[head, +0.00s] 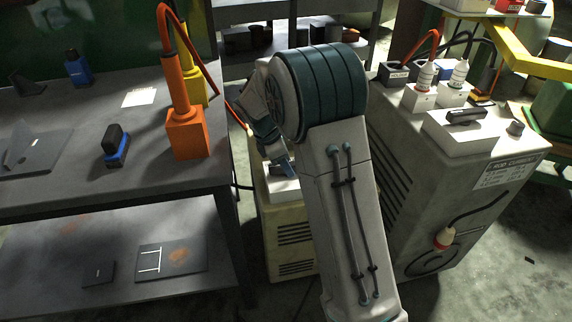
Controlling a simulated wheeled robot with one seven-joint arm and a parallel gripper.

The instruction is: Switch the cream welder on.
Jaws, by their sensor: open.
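The cream welder (268,225) stands on the floor between the dark workbench and a larger pale machine. My arm covers its right part and much of its top. A small white block (284,190) shows on its top, with a dark part on it that is mostly hidden, so I cannot tell its position. My gripper (287,169) points down over this block and is open, with nothing seen in it. It is close to the block; I cannot tell whether it touches. The fingertips are partly hard to make out.
The larger pale machine (440,215) stands close on the right, with a handle block (466,117), plugs and cables on top. The workbench (60,195) on the left carries an orange tool (186,135) and a blue-black item (115,147). A shelf stands behind.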

